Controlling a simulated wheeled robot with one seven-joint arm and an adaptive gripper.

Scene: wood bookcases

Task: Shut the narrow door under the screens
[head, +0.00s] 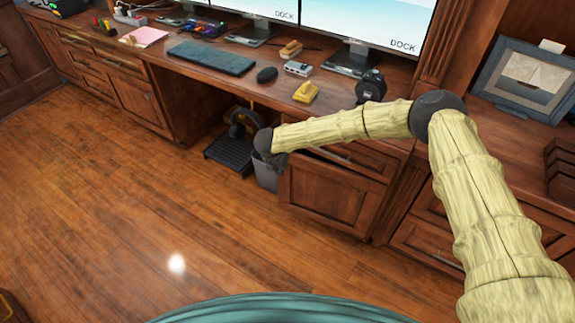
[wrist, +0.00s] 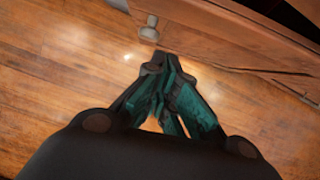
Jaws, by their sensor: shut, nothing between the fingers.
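A brown wood door panel (head: 330,192) stands under the desk, below the right of the screens (head: 385,22), just right of the knee space. A dark gap shows along its top, so it looks ajar; how far is hard to tell. My gripper (head: 267,150) is at the panel's upper left corner. In the wrist view my gripper (wrist: 158,68) is shut and empty, its tips just below the knob; contact cannot be told.
A keyboard (head: 211,58), mouse and small items lie on the desk above. The wood floor (head: 130,210) in front is clear.

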